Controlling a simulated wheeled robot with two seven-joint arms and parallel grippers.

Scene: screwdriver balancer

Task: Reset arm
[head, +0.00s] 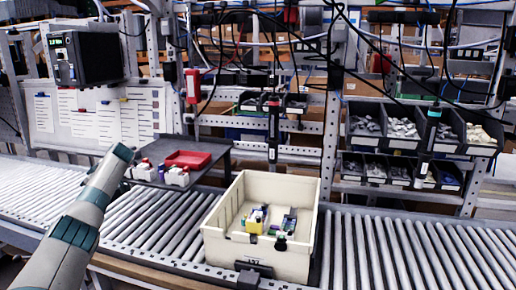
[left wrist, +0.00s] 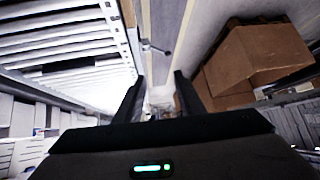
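My left arm (head: 75,232) comes in from the left in the head view and rises over the roller conveyor; its gripper does not show there. In the left wrist view my left gripper (left wrist: 160,77) has its two dark fingers apart, with nothing between them. It points down past the conveyor rollers (left wrist: 70,50) toward the floor. My right arm and gripper are in neither view. A dark tool (head: 273,130) hangs upright behind the bin, and another with a teal band (head: 430,135) hangs in front of the parts bins.
A beige bin (head: 302,255) with small parts stands on the conveyor (head: 390,250). A dark shelf (head: 218,150) holds a red tray (head: 187,159) and small bottles. Black parts bins (head: 385,142) are at the right. Cardboard boxes (left wrist: 255,58) lie right of the gripper in the left wrist view.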

